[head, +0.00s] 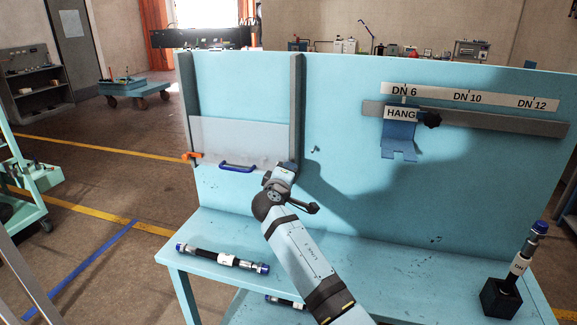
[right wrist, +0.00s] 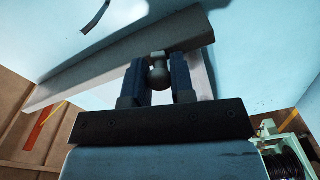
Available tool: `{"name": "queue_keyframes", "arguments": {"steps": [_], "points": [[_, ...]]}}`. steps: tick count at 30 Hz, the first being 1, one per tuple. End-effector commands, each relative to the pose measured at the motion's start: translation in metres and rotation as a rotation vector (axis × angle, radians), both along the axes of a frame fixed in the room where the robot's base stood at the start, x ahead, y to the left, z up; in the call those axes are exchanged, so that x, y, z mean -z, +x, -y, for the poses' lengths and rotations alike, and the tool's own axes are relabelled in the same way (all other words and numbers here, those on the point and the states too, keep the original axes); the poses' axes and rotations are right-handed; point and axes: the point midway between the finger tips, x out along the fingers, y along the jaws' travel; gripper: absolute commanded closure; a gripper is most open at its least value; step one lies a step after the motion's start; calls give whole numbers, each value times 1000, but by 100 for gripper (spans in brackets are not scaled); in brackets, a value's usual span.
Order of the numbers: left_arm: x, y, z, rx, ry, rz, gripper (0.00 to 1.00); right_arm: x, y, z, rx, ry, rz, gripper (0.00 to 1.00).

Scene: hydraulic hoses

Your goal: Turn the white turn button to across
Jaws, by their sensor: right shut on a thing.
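My right gripper (head: 283,173) is at the lower end of the right grey post (head: 297,105), beside the clear panel (head: 235,140) with its blue handle (head: 237,167). In the right wrist view its two dark blue fingers (right wrist: 159,80) are shut on a small rounded knob (right wrist: 158,75), which I take for the turn button. It looks grey in the shade and sits against the grey post (right wrist: 120,70). The gripper hides it in the head view, and which way it is turned I cannot tell. My left gripper is not in view.
An orange piece (head: 191,156) is at the panel's left edge. A hose (head: 222,259) lies on the bench, and another stands in a black block (head: 502,298). A HANG sign (head: 401,114) and hook hang on the rail at right. The bench's middle right is clear.

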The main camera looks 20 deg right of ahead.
Motion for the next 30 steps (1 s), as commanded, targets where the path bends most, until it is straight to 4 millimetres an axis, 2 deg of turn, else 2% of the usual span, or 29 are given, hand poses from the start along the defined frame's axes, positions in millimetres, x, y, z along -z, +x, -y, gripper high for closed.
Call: {"name": "queue_keyframes", "arguments": {"steps": [1, 3, 12, 30], "points": [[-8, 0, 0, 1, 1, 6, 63, -5, 0, 1, 1, -32, -19, 100], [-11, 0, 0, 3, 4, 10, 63, -5, 0, 1, 1, -74, -46, 100], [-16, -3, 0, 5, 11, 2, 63, -3, 0, 1, 2, -195, -129, 100], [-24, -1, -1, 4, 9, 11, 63, -1, 1, 1, 2, -237, -157, 100]]}}
